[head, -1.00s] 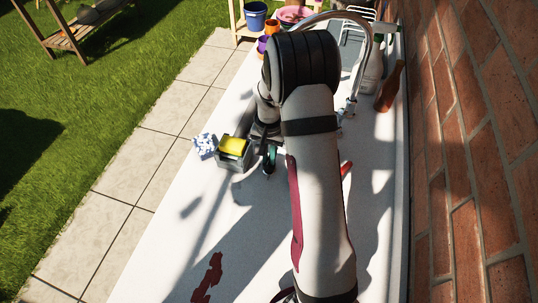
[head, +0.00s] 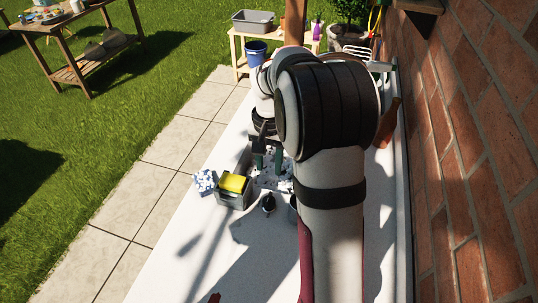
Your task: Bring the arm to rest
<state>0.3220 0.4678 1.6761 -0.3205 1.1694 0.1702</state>
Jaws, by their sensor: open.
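My arm fills the middle of the head view and hides much of the white table (head: 180,270) behind it. My gripper (head: 267,161) shows left of the arm, pointing down over the table. Its two greenish fingers are apart, and I see nothing between them. A speckled patch or sheet (head: 268,181) lies just below the fingers; whether they touch it I cannot tell.
A grey box with a yellow sponge (head: 233,183) and a crumpled blue-white thing (head: 205,181) stand left of my gripper. A small dark object (head: 268,203) is nearer. A brown bottle (head: 388,125) stands near the brick wall (head: 470,150). A blue bucket (head: 256,53) is farther back.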

